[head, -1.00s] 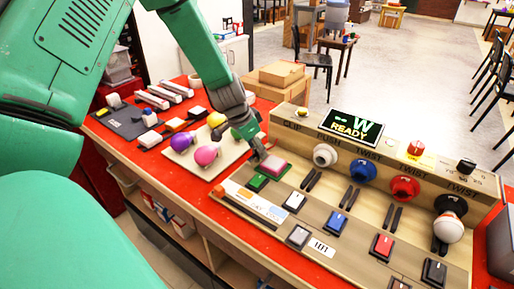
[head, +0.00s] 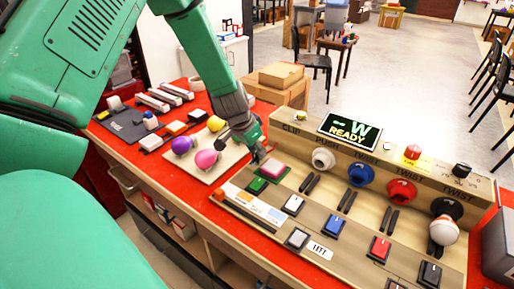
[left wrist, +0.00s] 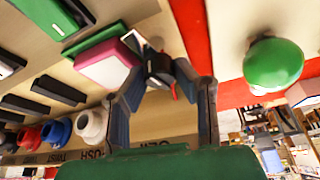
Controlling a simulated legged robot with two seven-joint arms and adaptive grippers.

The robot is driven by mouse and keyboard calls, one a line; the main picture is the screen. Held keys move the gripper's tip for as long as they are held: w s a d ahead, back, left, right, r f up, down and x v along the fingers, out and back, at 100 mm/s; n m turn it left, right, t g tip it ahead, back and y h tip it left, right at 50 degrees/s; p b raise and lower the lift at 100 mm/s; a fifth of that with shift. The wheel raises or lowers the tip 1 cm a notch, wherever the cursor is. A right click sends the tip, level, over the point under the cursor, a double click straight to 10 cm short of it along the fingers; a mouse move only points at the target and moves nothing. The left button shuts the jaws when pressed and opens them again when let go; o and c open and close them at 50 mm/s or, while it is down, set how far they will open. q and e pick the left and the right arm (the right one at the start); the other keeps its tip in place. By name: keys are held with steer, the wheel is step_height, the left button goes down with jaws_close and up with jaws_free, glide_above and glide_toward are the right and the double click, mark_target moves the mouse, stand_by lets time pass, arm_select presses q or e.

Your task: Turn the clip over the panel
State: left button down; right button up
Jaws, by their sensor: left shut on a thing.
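My left gripper (head: 259,153) reaches down to the far left end of the beige panel (head: 330,224), beside the pink-topped block (head: 273,168). In the left wrist view its fingers (left wrist: 160,75) are closed on a small dark clip (left wrist: 158,66) with a bit of red on it. The clip is close to the pink block (left wrist: 108,64), and I cannot tell whether they touch. The word CLIP is printed on the panel's raised back. In the head view the clip is mostly hidden by the gripper. My right gripper is not in view.
White, blue, red and black knobs line the panel, with several square buttons in front. A screen (head: 349,131) reads READY. A board with yellow, purple and pink balls (head: 206,159) lies left of the gripper. Cardboard boxes (head: 281,75) stand behind. A green ball (left wrist: 274,65) is near the fingers.

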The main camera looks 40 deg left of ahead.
arm_select(q)
steer(key=n+p, duration=0.1)
steer(key=n+y+p, duration=0.1)
steer(key=n+p, duration=0.1)
steer(key=shift+r+n, duration=0.2)
steer(key=shift+n, duration=0.1)
steer(key=n+y+p, duration=0.1)
steer(key=n+p, duration=0.2)
steer(key=n+g+y+p, duration=0.1)
steer(key=n+y+p, duration=0.1)
steer(key=n+p, duration=0.2)
steer(key=shift+w+g, duration=0.1)
steer(key=shift+g, duration=0.2)
steer(key=n+p, duration=0.1)
steer(key=n, duration=0.1)
steer(key=shift+d+f+n+g, duration=0.1)
steer(key=shift+n+g, duration=0.2)
steer(key=shift+g, duration=0.1)
steer(key=shift+n+g+y, duration=0.4)
steer(key=shift+n, duration=0.8)
steer(key=shift+w, duration=0.1)
steer(key=c, duration=1.3)
jaws_free()
steer(key=shift+f, duration=0.1)
